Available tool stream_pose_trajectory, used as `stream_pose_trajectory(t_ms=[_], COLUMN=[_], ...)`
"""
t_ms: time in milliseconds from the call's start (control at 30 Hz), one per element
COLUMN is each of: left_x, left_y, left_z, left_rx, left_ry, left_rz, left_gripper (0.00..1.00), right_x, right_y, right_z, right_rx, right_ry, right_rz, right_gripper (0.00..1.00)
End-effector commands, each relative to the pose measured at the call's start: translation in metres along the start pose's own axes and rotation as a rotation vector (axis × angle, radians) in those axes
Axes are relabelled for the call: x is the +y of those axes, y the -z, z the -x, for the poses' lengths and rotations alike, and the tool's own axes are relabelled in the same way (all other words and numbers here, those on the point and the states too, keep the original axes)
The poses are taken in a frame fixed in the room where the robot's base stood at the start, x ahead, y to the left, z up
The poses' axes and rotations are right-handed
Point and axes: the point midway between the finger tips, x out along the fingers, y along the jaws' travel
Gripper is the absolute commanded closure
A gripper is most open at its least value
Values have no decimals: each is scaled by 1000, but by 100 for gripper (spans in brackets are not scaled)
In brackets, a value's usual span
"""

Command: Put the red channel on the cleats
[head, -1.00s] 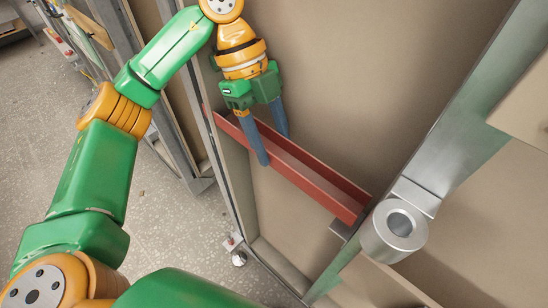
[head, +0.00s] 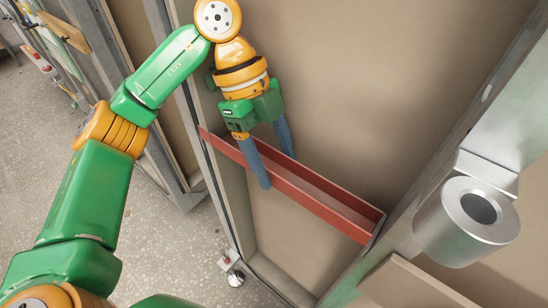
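The red channel (head: 315,200) is a long open trough. It slants across the wall bay between two metal studs, its left end higher in the picture. Its left end is at the left stud and its right end at the right stud. My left gripper (head: 278,172) comes down from above, with one blue finger against the channel's near wall and the other at its far wall. It looks shut on the channel, left of its middle. The far fingertip is partly hidden. I cannot make out the cleats; the channel's ends hide whatever lies beneath them. My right gripper is out of view.
A silver ring-shaped fitting (head: 445,235) juts out near the right stud (head: 415,195), close to the channel's right end. A beige panel (head: 370,90) backs the bay. The speckled floor (head: 175,235) is open at left. A small levelling foot (head: 235,278) stands below.

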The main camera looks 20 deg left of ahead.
Motion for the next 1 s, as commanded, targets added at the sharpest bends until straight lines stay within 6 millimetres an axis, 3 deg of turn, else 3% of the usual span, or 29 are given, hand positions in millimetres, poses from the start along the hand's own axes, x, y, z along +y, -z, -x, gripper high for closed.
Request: stream_pose_trajectory(t_ms=[267,500,600,1000], left_x=[0,0,0,0], left_y=[1,3,2,0], left_z=[8,64,76,76], left_rx=[1,-1,0,1], left_ry=[2,3,2,0], left_rz=[0,3,2,0], left_gripper=[33,33,33,33], right_x=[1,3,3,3], right_y=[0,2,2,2], right_z=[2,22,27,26], right_rx=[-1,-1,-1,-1], right_ry=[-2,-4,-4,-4], right_rz=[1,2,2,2], right_gripper=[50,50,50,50])
